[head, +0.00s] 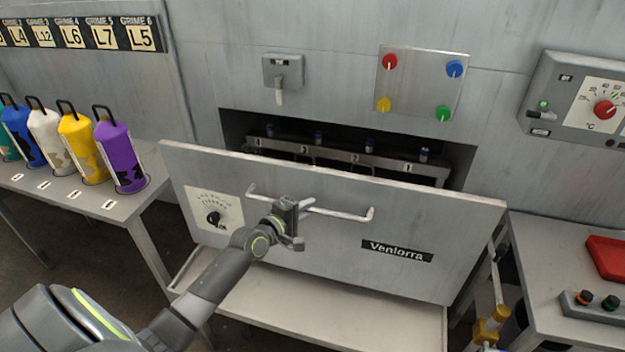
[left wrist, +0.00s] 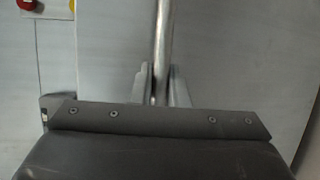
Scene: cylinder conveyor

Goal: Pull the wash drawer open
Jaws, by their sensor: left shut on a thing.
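The wash drawer (head: 310,245) has a grey front panel with a dial at its left and a Veniorra label (head: 398,251). It stands out from the wall, and a dark opening with a numbered rack (head: 340,161) shows behind its top edge. A horizontal bar handle (head: 345,213) runs across the front. My left gripper (head: 293,212) is shut on the handle near its middle. In the left wrist view the bar (left wrist: 161,50) runs between the two fingers (left wrist: 160,88). My right gripper is not in view.
Several coloured bottles (head: 118,155) stand on a table (head: 125,208) at the left. A right-hand table (head: 550,260) holds a red tray (head: 607,256) and a knob box (head: 595,306). A pale shelf (head: 330,312) lies below the drawer. A yellow-jointed post (head: 492,325) stands at the lower right.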

